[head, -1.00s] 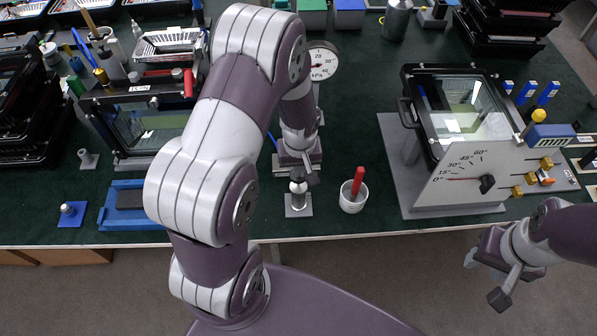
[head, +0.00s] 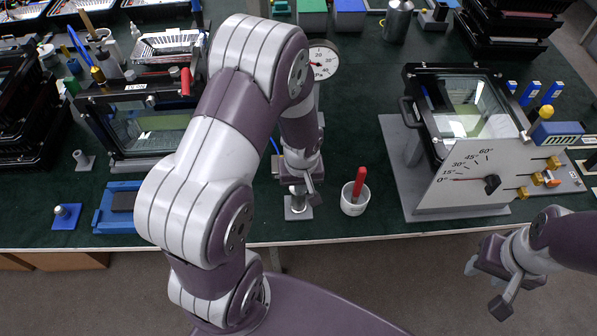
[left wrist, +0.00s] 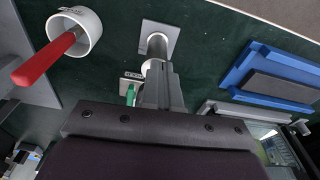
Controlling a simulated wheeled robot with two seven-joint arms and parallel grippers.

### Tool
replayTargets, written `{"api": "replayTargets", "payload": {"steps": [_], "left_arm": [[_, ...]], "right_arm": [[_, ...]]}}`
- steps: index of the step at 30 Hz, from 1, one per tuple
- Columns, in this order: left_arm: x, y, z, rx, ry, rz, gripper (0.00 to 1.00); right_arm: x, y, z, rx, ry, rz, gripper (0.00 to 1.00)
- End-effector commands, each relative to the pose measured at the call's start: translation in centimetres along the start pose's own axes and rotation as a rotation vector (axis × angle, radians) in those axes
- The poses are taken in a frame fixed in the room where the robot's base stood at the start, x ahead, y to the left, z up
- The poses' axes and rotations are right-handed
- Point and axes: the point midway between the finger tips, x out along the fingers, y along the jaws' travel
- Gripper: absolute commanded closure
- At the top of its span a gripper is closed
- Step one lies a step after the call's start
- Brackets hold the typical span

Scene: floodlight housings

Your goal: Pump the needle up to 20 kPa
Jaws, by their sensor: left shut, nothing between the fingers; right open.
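The pump (head: 298,206) is a small metal post on a square base plate near the table's front edge. My left gripper (head: 298,190) is shut and empty, low over the pump's top, which it hides in the head view. In the left wrist view the closed fingers (left wrist: 160,88) point at the pump's post (left wrist: 157,46); whether they touch its knob I cannot tell. The round white kPa gauge (head: 322,62) stands behind; my left arm covers its left side, and the needle's reading is unclear. My right gripper (head: 488,285) is open and empty in front of the table.
A white cup (head: 354,204) with a red-handled tool stands right of the pump. A floodlight housing and an angle dial plate (head: 470,185) stand to the right. A blue tray (head: 118,222) lies to the left. Bare green mat lies between tray and pump.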

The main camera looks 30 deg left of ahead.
Motion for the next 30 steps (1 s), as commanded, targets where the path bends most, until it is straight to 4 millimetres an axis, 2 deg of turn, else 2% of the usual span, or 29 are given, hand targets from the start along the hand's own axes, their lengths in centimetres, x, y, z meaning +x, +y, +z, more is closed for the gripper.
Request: {"api": "replayTargets", "payload": {"steps": [4, 7, 15, 21, 25, 30], "left_arm": [[-0.4, 0.0, -0.1, 0.0, 0.002, 0.001, 1.0], [-1.7, 0.1, -0.2, 0.0, 0.006, 0.003, 1.0], [-7.9, 0.1, 0.0, 0.0, 0.007, 0.004, 1.0], [-11.4, 0.1, 0.0, 0.001, 0.004, 0.002, 1.0], [-12.5, 0.0, 0.1, 0.001, 0.002, 0.0, 1.0], [-12.8, 0.0, 0.1, 0.001, 0.001, 0.0, 1.0]], "right_arm": [[0.0, 0.0, 0.0, 0.0, 0.0, 0.0, 0.57], [-0.1, 0.0, 0.0, 0.0, 0.0, 0.0, 0.57], [0.1, 0.0, 0.0, 0.0, 0.0, 0.0, 0.57], [0.3, 0.0, 0.0, 0.0, 0.0, 0.0, 0.57], [0.3, 0.0, 0.0, 0.0, 0.0, 0.0, 0.57], [0.3, 0.0, 0.0, 0.0, 0.0, 0.0, 0.57]]}}
